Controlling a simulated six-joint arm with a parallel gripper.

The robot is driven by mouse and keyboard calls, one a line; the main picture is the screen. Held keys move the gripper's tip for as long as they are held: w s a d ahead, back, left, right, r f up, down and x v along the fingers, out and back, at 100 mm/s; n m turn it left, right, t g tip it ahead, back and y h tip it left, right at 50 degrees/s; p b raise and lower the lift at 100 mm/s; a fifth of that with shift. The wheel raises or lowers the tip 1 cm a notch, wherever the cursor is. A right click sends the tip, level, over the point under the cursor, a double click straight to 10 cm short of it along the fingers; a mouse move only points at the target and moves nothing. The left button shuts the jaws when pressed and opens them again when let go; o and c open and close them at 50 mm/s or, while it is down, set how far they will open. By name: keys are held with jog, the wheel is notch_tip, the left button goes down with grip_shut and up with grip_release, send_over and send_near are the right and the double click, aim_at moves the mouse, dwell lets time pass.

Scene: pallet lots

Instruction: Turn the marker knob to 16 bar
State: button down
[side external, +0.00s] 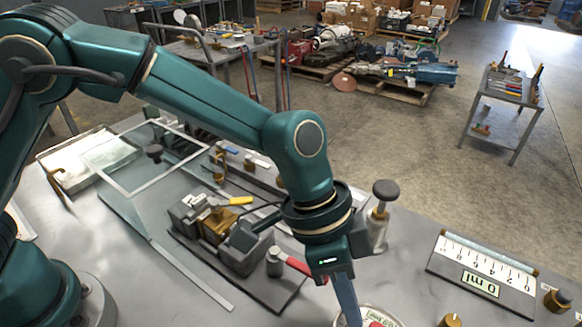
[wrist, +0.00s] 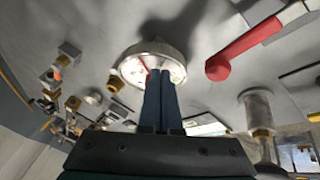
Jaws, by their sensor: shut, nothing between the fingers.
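The round gauge (side external: 388,314) with a white face is at the bottom edge of the side view, partly cut off, with a red part on its face. In the wrist view the gauge (wrist: 128,70) has a metal rim, and a red mark shows on its white face. My gripper (wrist: 161,74) is shut and empty, with its blue fingers over the gauge face. In the side view my gripper (side external: 352,320) points down at the gauge's left part. I cannot tell whether the fingertips touch it. The marker knob is not clearly seen, and the scale reading is too small to read.
A red-handled valve (side external: 298,265) lies left of my gripper; its lever (wrist: 250,48) also shows in the wrist view. A dark-knobbed post (side external: 380,215) stands close behind my wrist.

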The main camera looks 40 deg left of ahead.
jog(key=shift+w+r, duration=0.3)
jog(key=shift+r, duration=0.65)
jog(key=shift+w+r, duration=0.3)
jog(key=shift+r, duration=0.6)
jog(key=shift+w+r, duration=0.3)
jog(key=shift+r, duration=0.65)
jog(key=shift+w+a, duration=0.1)
jog(key=a+r+n+t, duration=0.45)
jog(key=a+r, duration=0.75)
jog(key=a, duration=0.3)
jog(key=s+a+f+n+t+y, duration=0.1)
jog(key=s+a+f+n+y, duration=0.4)
jog(key=s+a, duration=0.5)
notch_tip(320, 180, down, 3)
jog(key=shift+a+r+n+t, duration=0.15)
jog(key=shift+a+n+t, duration=0.2)
jog(key=shift+a+n, duration=0.7)
jog(key=shift+a, duration=0.2)
